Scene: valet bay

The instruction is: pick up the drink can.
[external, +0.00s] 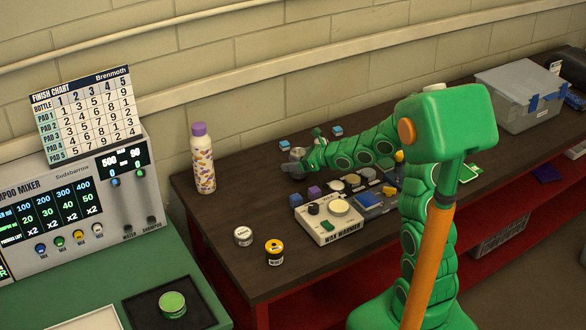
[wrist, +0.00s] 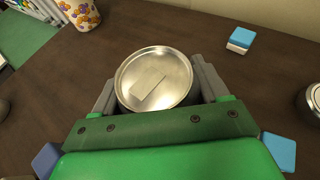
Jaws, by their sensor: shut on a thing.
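The drink can shows in the wrist view as a round silver lid (wrist: 168,66) with a paler rectangular patch on top. It sits between the two grey fingers of my gripper (wrist: 153,84), which are shut on its sides. In the external view my gripper (external: 296,164) is low over the dark workbench, left of the green arm. There the can is small and mostly hidden by the fingers, so I cannot tell whether its base touches the bench.
A spotted bottle with a purple cap (external: 203,165) stands to the left. The wax warmer (external: 330,223), two small tins (external: 243,236) and small blue and purple blocks (external: 314,192) lie nearer the front. A blue block (wrist: 240,38) lies beyond the can. Bare bench lies between bottle and gripper.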

